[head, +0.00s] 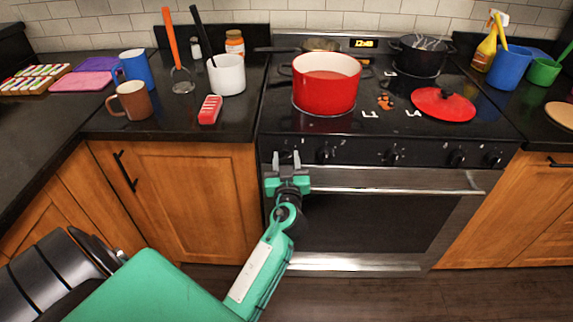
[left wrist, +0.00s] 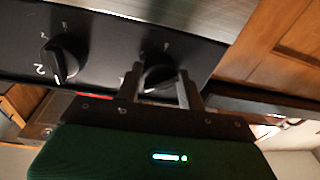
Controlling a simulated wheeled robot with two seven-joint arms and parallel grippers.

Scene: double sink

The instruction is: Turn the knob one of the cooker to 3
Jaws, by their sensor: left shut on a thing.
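The cooker (head: 375,205) stands in the middle of the head view, with a row of black knobs along its front panel. My left gripper (head: 287,158) is at the leftmost knob, its two fingers around it. In the left wrist view the gripper (left wrist: 161,80) has a finger on each side of that black knob (left wrist: 158,78), which is partly hidden between them. Its setting cannot be read. A neighbouring knob (left wrist: 65,62) shows beside it, with a "2" near it. My right gripper is not in view.
A red pot (head: 326,85) stands on the left of the cooktop, with a red lid (head: 443,104) at the right. The oven handle (head: 400,190) runs just below the knobs. A white crock (head: 227,76) and mugs stand on the left counter.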

